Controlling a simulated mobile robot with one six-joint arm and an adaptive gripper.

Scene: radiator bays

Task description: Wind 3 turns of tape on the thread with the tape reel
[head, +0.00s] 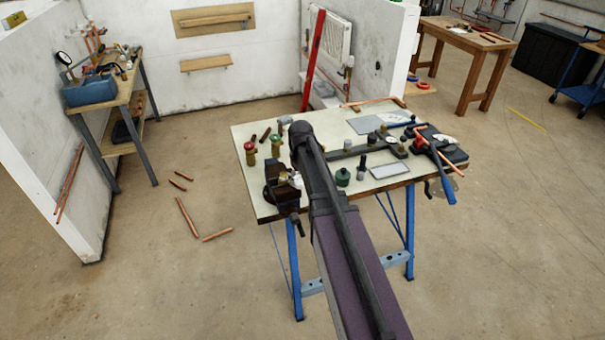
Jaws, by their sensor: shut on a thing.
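My arm reaches from the bottom of the head view over the workbench (355,185). My gripper (298,158) is at its far end, above the left part of the bench top and close beside the dark vise (272,196). The arm covers most of the jaws. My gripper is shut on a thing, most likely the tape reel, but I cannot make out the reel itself. Small pale and brass-coloured parts (283,179) show at the vise; the thread is too small to tell, and so is any tape on it.
Red-topped (275,149) and green-topped valves stand left of my arm. A green pot (342,177), a grey-white tray (390,170) and a red pipe tool (430,150) lie to its right. Copper pipes (187,216) lie on the floor at left. White partition walls stand behind.

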